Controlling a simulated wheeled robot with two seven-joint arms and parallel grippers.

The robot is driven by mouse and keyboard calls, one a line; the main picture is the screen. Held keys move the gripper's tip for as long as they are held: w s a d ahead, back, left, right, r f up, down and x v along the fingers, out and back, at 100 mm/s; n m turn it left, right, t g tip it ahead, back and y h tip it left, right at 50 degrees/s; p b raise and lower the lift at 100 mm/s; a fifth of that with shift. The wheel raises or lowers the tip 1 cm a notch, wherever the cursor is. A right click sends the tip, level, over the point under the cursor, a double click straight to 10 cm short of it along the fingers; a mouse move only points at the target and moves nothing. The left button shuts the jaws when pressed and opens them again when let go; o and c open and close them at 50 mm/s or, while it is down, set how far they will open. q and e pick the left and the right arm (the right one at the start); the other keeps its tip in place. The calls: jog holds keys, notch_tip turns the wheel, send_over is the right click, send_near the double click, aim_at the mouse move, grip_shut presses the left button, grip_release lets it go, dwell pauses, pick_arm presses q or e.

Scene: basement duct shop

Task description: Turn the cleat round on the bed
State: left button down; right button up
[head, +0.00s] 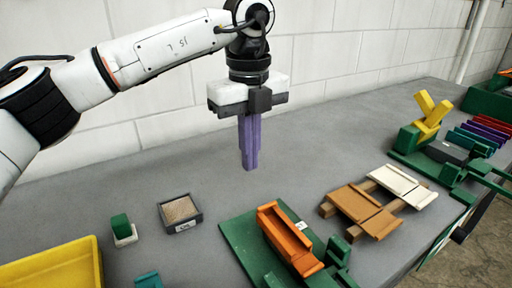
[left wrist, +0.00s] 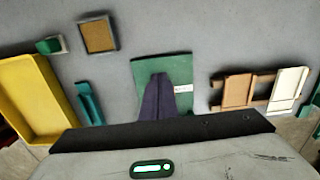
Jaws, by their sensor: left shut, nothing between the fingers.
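The orange channel-shaped piece, which looks like the cleat (head: 287,240), lies on the green bed (head: 239,238) at the lower middle of the head view. In the left wrist view the green bed (left wrist: 142,72) shows, but the cleat is hidden behind my fingers. My left gripper (head: 249,167) points down with its purple fingers together and empty. It is above the table, apart from the cleat and farther back. Its fingers (left wrist: 160,78) also show in the left wrist view. My right gripper is not in view.
A yellow bin (head: 52,266), a green block (head: 120,226) on a white base and a small tray (head: 181,211) are at left. Tan (head: 361,209) and cream (head: 403,185) pieces rest on wooden bars at right. A green fixture with yellow bars (head: 432,114) stands behind them.

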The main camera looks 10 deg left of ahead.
aim_at(267, 206)
pick_arm(q)
notch_tip(267, 206, down, 7)
jog(key=shift+s+f+p, duration=0.1)
jog(key=shift+f+p, duration=0.05)
jog(key=shift+p, duration=0.15)
jog(key=shift+s+d+p, duration=0.3)
jog(key=shift+s+d, duration=0.55)
jog(key=shift+d, duration=0.15)
jog(key=shift+s+d, duration=0.35)
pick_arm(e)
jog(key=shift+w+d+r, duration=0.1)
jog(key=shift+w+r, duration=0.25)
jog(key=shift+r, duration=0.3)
pick_arm(q)
jog(key=shift+d, duration=0.1)
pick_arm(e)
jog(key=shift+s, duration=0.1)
pick_arm(q)
jog(key=shift+s+d, duration=0.1)
jog(key=shift+s+d+b, duration=0.5)
jog(key=shift+s+d, duration=0.1)
jog(key=shift+d, duration=0.05)
jog(key=shift+s, duration=0.2)
jog(key=shift+w, duration=0.15)
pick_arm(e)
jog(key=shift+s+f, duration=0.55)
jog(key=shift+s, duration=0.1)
